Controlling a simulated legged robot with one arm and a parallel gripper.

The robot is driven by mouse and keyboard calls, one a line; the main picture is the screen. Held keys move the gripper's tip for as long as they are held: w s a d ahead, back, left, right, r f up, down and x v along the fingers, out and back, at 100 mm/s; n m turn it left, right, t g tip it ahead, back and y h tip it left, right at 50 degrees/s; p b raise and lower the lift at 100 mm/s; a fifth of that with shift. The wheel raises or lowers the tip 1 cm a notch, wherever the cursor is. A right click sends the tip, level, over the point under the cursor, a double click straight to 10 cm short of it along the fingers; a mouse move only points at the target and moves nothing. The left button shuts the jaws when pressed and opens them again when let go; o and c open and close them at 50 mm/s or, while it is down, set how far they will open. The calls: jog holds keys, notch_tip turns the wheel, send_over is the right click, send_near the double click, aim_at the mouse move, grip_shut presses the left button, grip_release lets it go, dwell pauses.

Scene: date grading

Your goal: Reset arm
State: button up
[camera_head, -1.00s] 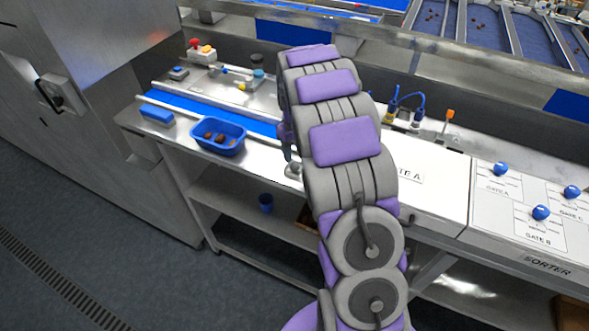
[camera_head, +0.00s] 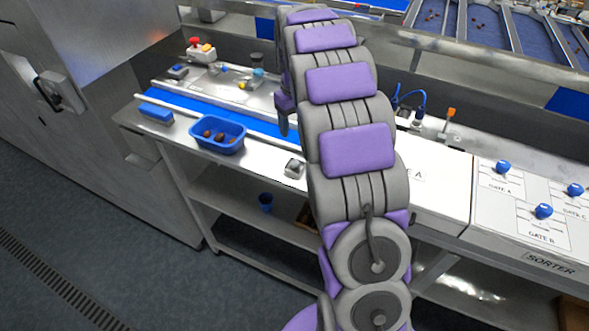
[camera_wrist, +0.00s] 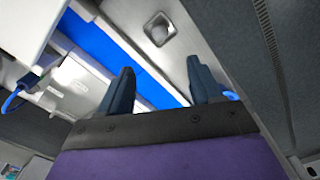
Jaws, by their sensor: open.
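My arm rises in front of the bench in the head view and bends over it. My gripper shows in the wrist view (camera_wrist: 162,88) with its two dark fingers spread apart. Nothing is between the fingers. Beyond them are the blue conveyor belt (camera_wrist: 110,48) and the metal bench top. In the head view the far end of my arm hangs over the bench, and the fingertips there are hard to make out.
A blue tray (camera_head: 238,147) with a few brown dates sits at the bench front. Blue gate knobs (camera_head: 543,211) stand on the sorter panel at right.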

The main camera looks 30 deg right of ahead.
notch_tip(320, 180, up, 7)
jog(key=s+a+f+m+g+b, duration=0.1)
jog(key=s+a+f+b, duration=0.4)
jog(key=s, duration=0.4)
jog(key=s+a+f+b, duration=0.4)
jog(key=s+a+b, duration=0.15)
jog(key=s, duration=0.45)
jog(key=s+a+f+b, duration=0.3)
jog(key=s+f, duration=0.4)
jog(key=s, duration=0.3)
jog(key=s+a+f+b, duration=0.3)
jog(key=s+f, duration=0.5)
jog(key=s, duration=0.3)
jog(key=shift+m+g+b, duration=0.3)
jog(key=shift+g+b, duration=0.1)
jog(key=shift+b, duration=0.5)
jog(key=shift+c, duration=0.3)
